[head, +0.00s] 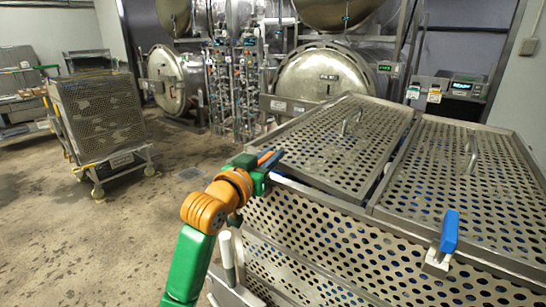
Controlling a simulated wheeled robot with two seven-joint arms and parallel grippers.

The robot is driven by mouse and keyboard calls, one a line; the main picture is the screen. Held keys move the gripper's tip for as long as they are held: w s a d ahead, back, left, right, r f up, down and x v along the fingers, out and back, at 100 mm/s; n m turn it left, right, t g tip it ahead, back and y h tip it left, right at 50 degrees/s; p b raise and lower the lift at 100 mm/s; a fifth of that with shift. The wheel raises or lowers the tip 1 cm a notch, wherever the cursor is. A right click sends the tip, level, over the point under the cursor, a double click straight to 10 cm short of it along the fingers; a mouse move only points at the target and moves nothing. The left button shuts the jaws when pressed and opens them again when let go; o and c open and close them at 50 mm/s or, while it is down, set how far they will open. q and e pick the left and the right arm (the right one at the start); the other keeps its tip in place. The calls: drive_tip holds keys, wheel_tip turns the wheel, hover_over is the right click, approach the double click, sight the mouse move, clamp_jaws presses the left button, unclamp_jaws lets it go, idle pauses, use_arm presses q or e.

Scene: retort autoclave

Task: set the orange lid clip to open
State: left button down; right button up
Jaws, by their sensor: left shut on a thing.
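The orange lid clip (265,157) shows as a small orange strip at the left edge of the large perforated metal basket (310,240). My left gripper (268,162) reaches up from below, is at this edge and is shut on the orange clip. Its green body and fingers hide most of the clip, so I cannot tell how the clip is set. My right gripper is not in view.
A blue clip (449,232) stands up at the basket's near right edge. A second perforated lid (480,185) covers the right side. A mesh cart (100,115) stands at the left. Round retort doors (325,75) are behind. The floor (130,225) at left is clear.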

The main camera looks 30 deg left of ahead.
use_arm(q)
drive_tip(key=n+y, duration=0.1)
drive_tip(key=y, duration=0.1)
drive_tip(key=a+n+g+y, duration=0.1)
drive_tip(key=n+y, duration=0.1)
drive_tip(key=n+g+y, duration=0.1)
drive_tip(key=y, duration=0.1)
drive_tip(key=shift+s+a+y, duration=0.2)
drive_tip(key=shift+a+y, duration=0.05)
drive_tip(key=shift+y, duration=0.05)
drive_tip(key=n+y, duration=0.1)
drive_tip(key=n+g+y, duration=0.1)
drive_tip(key=n+g+y+b, duration=0.1)
drive_tip(key=shift+s+a+f, duration=0.1)
drive_tip(key=shift+s+a, duration=0.2)
drive_tip(key=shift+a, duration=0.1)
drive_tip(key=shift+s+a+n+g+y+b, duration=0.25)
drive_tip(key=shift+s+n+g+y+b, duration=0.2)
drive_tip(key=shift+n+g+y, duration=1.25)
drive_tip(key=shift+s+a+n+g+y+b, duration=0.4)
drive_tip(key=shift+n+g, duration=0.85)
drive_tip(key=shift+g, duration=1.2)
drive_tip(key=shift+s+a+n+g+y+b, duration=0.25)
drive_tip(key=shift+s+n+g+y, duration=0.35)
drive_tip(key=shift+n+g+y, duration=1.1)
drive_tip(key=shift+s+d+g+h, duration=0.1)
drive_tip(key=shift+g+h, duration=0.4)
drive_tip(key=shift+g, duration=0.15)
